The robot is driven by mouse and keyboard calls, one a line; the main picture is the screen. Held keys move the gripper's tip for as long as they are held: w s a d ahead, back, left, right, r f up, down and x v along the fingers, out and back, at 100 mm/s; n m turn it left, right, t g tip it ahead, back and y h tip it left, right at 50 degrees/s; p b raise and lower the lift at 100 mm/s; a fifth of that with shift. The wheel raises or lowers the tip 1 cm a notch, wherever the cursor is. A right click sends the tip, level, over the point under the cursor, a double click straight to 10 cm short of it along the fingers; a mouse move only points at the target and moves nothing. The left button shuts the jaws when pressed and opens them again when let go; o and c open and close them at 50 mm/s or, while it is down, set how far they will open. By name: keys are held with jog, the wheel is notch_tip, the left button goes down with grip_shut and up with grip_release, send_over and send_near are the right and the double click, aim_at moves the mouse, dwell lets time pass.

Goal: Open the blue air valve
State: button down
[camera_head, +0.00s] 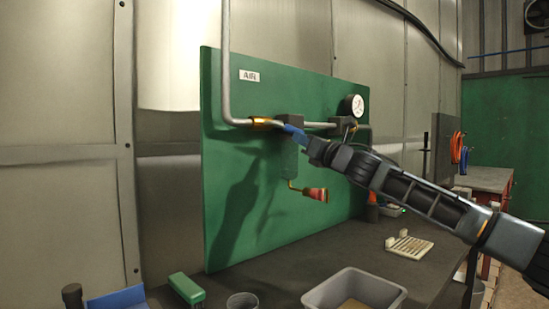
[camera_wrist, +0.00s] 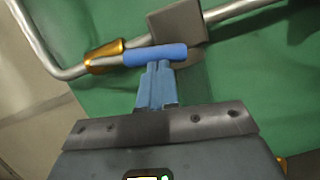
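The blue air valve handle (camera_head: 294,131) is a short blue bar in front of the pipe on the green panel, below the AIR label (camera_head: 249,76). In the wrist view the blue handle (camera_wrist: 155,54) lies roughly along the pipe, at a slight angle to it, between a brass fitting (camera_wrist: 104,56) and a dark grey block (camera_wrist: 178,22). My gripper (camera_head: 308,143) reaches in from the right. Its light blue fingers (camera_wrist: 157,72) are close together, with their tips at the handle's lower edge. They appear to touch it, not to straddle it. The valve body is mostly hidden.
The green panel (camera_head: 235,190) carries a gauge (camera_head: 354,105) and a hanging red-and-brass fitting (camera_head: 314,193). On the dark bench (camera_head: 300,262) stand a grey bin (camera_head: 354,288), a pale slotted rack (camera_head: 409,246) and a green block (camera_head: 187,289).

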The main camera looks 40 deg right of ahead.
jog(key=shift+d+r, duration=0.2)
jog(key=shift+r, duration=0.4)
dwell(0.3)
